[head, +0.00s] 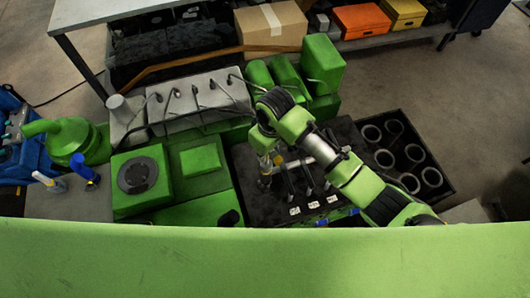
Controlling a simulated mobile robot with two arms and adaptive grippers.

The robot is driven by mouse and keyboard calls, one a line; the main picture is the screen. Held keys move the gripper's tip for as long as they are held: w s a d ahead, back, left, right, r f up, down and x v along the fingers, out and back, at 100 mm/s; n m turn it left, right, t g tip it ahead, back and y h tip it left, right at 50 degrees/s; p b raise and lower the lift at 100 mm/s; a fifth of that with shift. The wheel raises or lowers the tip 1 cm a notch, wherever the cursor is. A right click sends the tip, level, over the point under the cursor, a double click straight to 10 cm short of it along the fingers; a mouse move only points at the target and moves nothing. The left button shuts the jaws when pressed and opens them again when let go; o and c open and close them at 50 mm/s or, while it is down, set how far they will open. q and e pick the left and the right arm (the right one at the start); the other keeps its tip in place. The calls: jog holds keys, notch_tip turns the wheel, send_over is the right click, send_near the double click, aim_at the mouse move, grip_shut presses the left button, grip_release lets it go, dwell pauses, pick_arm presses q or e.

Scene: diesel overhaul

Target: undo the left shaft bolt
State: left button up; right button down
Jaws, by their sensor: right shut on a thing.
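My right arm comes in from the lower right, and its wrist bends down over a dark tool tray (243,172). My right gripper (272,160) points down at the tray's left part. It is shut on a slim tool (265,182) that is small and partly hidden by the fingers; I cannot tell its exact kind. Several other tools stand in the tray beside white labels (294,211). The green engine (205,210) lies left of the tray and behind it. I cannot make out the left shaft bolt. My left gripper is not in view.
A black crate with several round cylinder liners (411,152) stands right of the tray. A grey rocker block with dark pipes (215,98) is behind. A bench at the back holds a cardboard box (271,27) and an orange box (361,20). Floor at the right is clear.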

jog(key=shift+f, duration=0.8)
jog(key=shift+r+n, duration=0.2)
jog(key=shift+n, duration=0.3)
jog(key=n, duration=0.3)
jog(key=shift+f+n, duration=0.1)
jog(key=shift+n, duration=0.2)
jog(key=shift+r, duration=0.2)
jog(key=shift+r, duration=1.6)
